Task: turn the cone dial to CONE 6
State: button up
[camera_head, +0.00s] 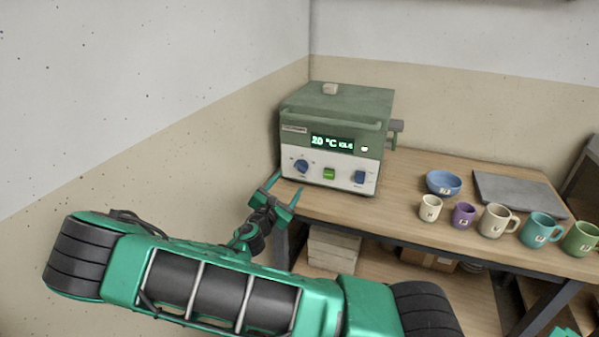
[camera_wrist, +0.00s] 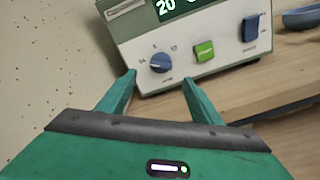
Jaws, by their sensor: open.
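The cone dial is a round blue knob (camera_head: 301,166) at the left of the kiln's white front panel. In the wrist view the dial (camera_wrist: 160,62) has printed marks around it, among them what looks like a 6 above and 10 to its upper right; its exact setting is hard to read. The kiln (camera_head: 338,112) is a green box on the table with a display reading 20 °C and IDLE. My gripper (camera_head: 282,187) is open and empty, just in front of and below the dial. In the wrist view its fingers (camera_wrist: 158,88) stand apart below the dial, not touching it.
A green button (camera_head: 328,174) and a blue switch (camera_head: 360,177) sit right of the dial. A blue bowl (camera_head: 443,182), a grey slab (camera_head: 519,194) and several mugs (camera_head: 497,220) stand on the wooden table (camera_head: 400,219) to the right. A wall is close on the left.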

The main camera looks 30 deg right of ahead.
aim_at(300, 169)
jog(key=x, duration=1)
jog(key=shift+d, duration=0.1)
jog(key=c, duration=1.1)
jog(key=shift+o, duration=0.2)
jog(key=shift+d, duration=0.25)
jog(key=shift+a, duration=0.15)
